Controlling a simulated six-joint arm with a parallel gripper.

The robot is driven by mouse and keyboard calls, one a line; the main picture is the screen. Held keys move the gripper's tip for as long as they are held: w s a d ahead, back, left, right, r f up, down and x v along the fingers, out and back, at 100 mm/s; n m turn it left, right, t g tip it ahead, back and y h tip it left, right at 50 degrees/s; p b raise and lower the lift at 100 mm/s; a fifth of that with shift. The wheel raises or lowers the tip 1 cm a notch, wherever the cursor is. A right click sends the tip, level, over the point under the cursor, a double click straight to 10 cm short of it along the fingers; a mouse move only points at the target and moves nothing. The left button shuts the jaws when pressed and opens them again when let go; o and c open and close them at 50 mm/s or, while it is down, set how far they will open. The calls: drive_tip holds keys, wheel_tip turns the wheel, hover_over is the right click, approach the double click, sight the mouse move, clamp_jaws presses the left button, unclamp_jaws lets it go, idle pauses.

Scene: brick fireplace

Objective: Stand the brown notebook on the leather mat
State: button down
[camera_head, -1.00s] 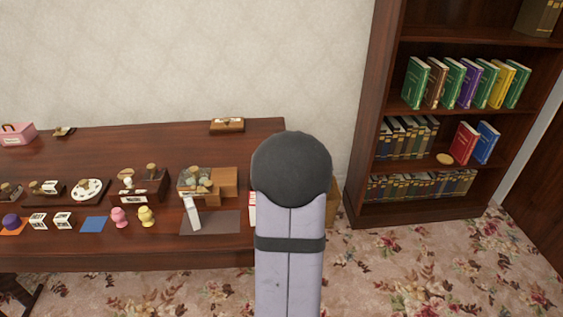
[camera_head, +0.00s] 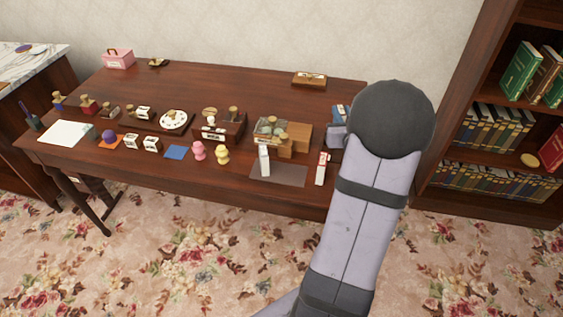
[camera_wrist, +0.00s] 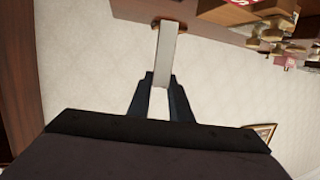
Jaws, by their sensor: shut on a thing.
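My gripper (camera_wrist: 165,98) is shut on a slim upright thing, which I take to be the brown notebook (camera_wrist: 166,55). Its long pale grey face shows between the dark fingers. Brown shows around its far end, but I cannot tell whether that is its cover or something behind. In the head view my arm hides most of the gripper and the held thing. The leather mat (camera_head: 290,176) is a flat grey-brown sheet at the table's front right, left of my arm. A white upright thing (camera_head: 264,160) stands on its left part.
A red-and-white upright thing (camera_head: 321,168) stands beside the mat's right edge. Wooden blocks (camera_head: 296,135) stand just behind the mat. Pink (camera_head: 198,151) and yellow (camera_head: 222,155) figures stand left of it. A bookshelf (camera_head: 500,110) is at right. The table's back middle is clear.

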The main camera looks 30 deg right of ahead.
drive_tip(key=a+r+n+t+y+p, duration=0.15)
drive_tip(key=a+n+y+p, duration=0.55)
drive_tip(key=a, duration=0.9)
drive_tip(key=shift+m+t+y, duration=0.35)
drive_tip(key=shift+m+y, duration=0.05)
drive_tip(key=shift+m, duration=0.1)
drive_tip(key=shift+d+f+b, duration=0.1)
drive_tip(key=shift+f+b, duration=0.45)
drive_tip(key=shift+f, duration=4.7)
drive_tip(key=shift+f, duration=0.15)
drive_tip(key=c, duration=1.6)
unclamp_jaws()
